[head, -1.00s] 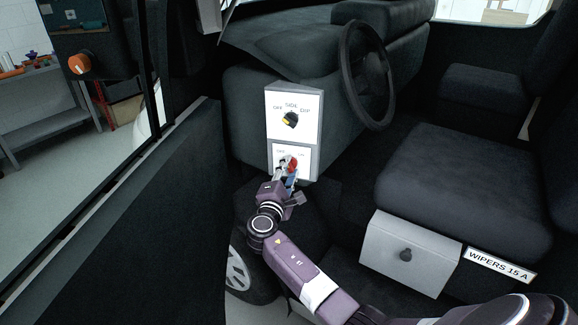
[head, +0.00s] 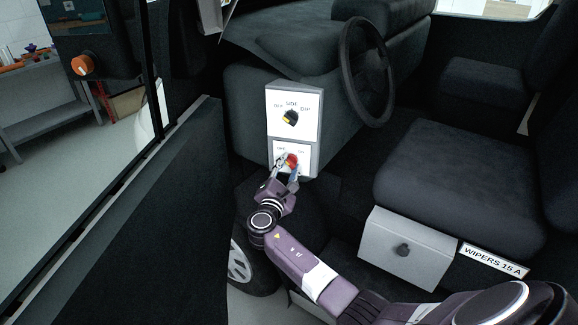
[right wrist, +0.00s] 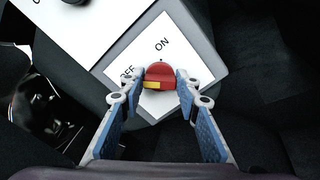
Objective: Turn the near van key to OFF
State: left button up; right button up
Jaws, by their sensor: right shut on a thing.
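The near van key is a red knob (head: 292,160) with a yellow mark, on the lower white plate (head: 305,168) marked OFF and ON. In the right wrist view the knob (right wrist: 160,72) shows its yellow mark on the side nearest the camera; the OFF label is partly hidden by a finger. My right gripper (head: 287,163) is shut on the red knob, with one fingertip on each side of it; this also shows in the right wrist view (right wrist: 160,80). My left gripper is out of view.
Above is a light switch plate (head: 279,125) marked OFF, SIDE and DIP, with a black and yellow knob (head: 290,117). The steering wheel (head: 367,75) is at the right, the seat (head: 455,185) further right. The open door (head: 130,215) stands at the left.

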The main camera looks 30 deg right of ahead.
jog(key=shift+f, duration=0.15)
jog(key=o, duration=1.2)
jog(key=shift+c, duration=0.2)
jog(key=v, duration=1.2)
